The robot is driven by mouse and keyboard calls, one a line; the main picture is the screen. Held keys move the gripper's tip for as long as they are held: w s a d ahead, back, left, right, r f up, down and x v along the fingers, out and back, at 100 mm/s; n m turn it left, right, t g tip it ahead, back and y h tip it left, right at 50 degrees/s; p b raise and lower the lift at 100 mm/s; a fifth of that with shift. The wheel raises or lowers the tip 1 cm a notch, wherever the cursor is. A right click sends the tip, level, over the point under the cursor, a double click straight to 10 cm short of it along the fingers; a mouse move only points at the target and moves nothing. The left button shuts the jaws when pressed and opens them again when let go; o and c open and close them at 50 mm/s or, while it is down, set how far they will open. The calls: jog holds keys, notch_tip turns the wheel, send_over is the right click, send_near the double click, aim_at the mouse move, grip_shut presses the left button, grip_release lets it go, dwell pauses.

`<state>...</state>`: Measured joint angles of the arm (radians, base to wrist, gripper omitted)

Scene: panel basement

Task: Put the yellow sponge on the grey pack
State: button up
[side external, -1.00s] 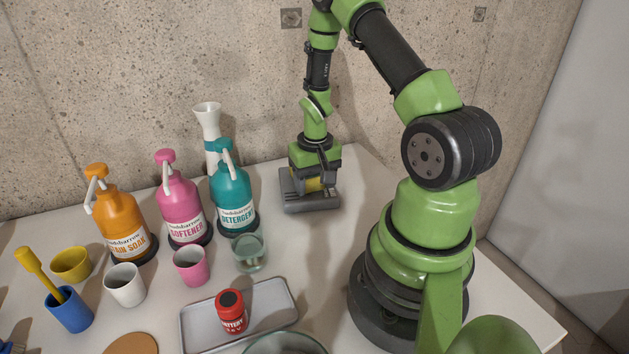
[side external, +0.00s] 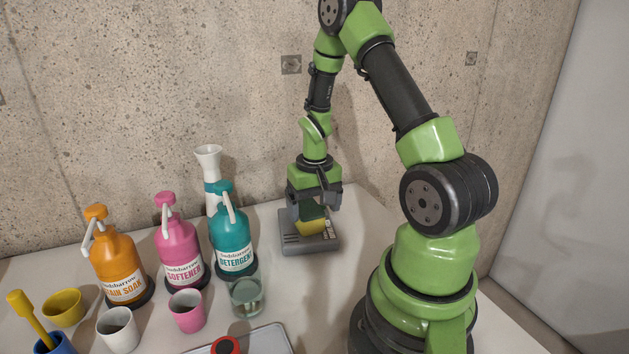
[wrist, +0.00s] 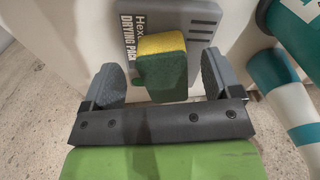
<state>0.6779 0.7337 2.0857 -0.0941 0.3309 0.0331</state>
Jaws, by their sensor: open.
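The yellow sponge (side external: 312,228) has a dark green scouring side and sits on the grey pack (side external: 292,244) by the wall. In the wrist view the sponge (wrist: 162,44) shows its yellow part and a large green face, over the pack (wrist: 204,17) marked "DRYING PACK". My gripper (side external: 312,203) is open just above the sponge. In the wrist view its two fingers (wrist: 160,78) stand either side of the sponge, with a visible gap on each side. The sponge hides part of the pack's top.
The teal detergent bottle (side external: 232,238) and white-teal vase (side external: 210,163) stand close left of the pack. Pink (side external: 178,245) and orange (side external: 115,258) bottles stand farther left. A glass (side external: 246,296) and pink cup (side external: 187,312) are in front. The table right of the pack is clear.

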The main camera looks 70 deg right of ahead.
notch_tip(320, 180, up, 7)
jog(key=shift+s+r, duration=0.1)
jog(key=a+r+n+t, duration=0.2)
jog(key=a+r+t, duration=0.1)
jog(key=a+r, duration=0.75)
jog(key=s+a+r+n+t+y, duration=0.2)
jog(key=s+a+r, duration=0.4)
jog(key=a, duration=0.4)
jog(key=shift+s+n+t, duration=0.5)
jog(key=shift+s+t, duration=0.3)
jog(key=shift+t, duration=0.2)
